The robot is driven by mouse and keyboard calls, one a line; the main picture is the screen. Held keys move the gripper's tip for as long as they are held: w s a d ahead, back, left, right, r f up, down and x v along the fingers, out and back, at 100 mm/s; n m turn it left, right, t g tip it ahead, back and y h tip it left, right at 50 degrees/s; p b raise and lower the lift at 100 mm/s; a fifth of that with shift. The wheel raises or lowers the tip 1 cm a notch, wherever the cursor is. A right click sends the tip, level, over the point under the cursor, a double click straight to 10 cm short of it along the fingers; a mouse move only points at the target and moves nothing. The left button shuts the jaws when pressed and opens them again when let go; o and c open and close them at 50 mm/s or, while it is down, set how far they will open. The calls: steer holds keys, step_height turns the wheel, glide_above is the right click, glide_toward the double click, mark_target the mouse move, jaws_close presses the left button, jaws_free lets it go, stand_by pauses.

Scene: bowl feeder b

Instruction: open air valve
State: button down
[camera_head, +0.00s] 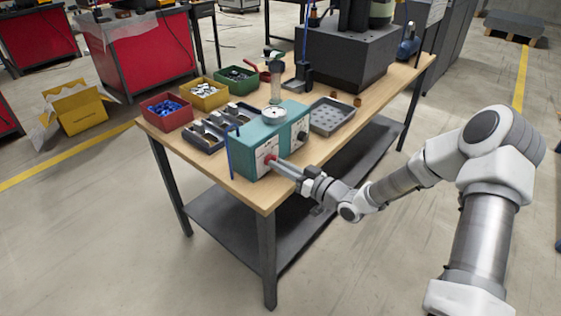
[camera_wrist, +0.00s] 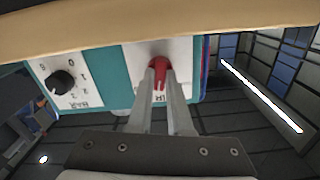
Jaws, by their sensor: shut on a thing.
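A teal box with white front panels (camera_head: 248,140) stands near the front edge of the wooden table. In the wrist view its teal body (camera_wrist: 198,75) appears upside down, with a red valve knob (camera_wrist: 159,68) on one white panel. A black dial (camera_wrist: 61,83) with numbers and the word BAR is on the other panel. My gripper (camera_wrist: 160,72) is shut on the red knob, one finger on each side. In the head view my gripper (camera_head: 274,163) reaches the left front panel, where a bit of red shows. The fingers partly hide the knob.
Red (camera_head: 167,112), yellow (camera_head: 206,94) and green (camera_head: 237,79) parts bins stand behind the box. A grey tray (camera_head: 333,115) with round hollows lies to its right. A dark machine base (camera_head: 345,60) is at the back. The floor in front of the table is clear.

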steer(key=m+p, duration=0.2)
steer(key=m, duration=0.4)
steer(key=shift+f+m, duration=0.1)
steer(key=shift+m, duration=0.3)
stand_by(0.3)
steer(key=c, duration=0.8)
jaws_free()
steer(key=shift+c, duration=0.2)
steer(key=shift+d, duration=0.15)
steer(key=p+v, duration=0.2)
steer(key=v, duration=1.5)
steer(key=shift+s, duration=0.15)
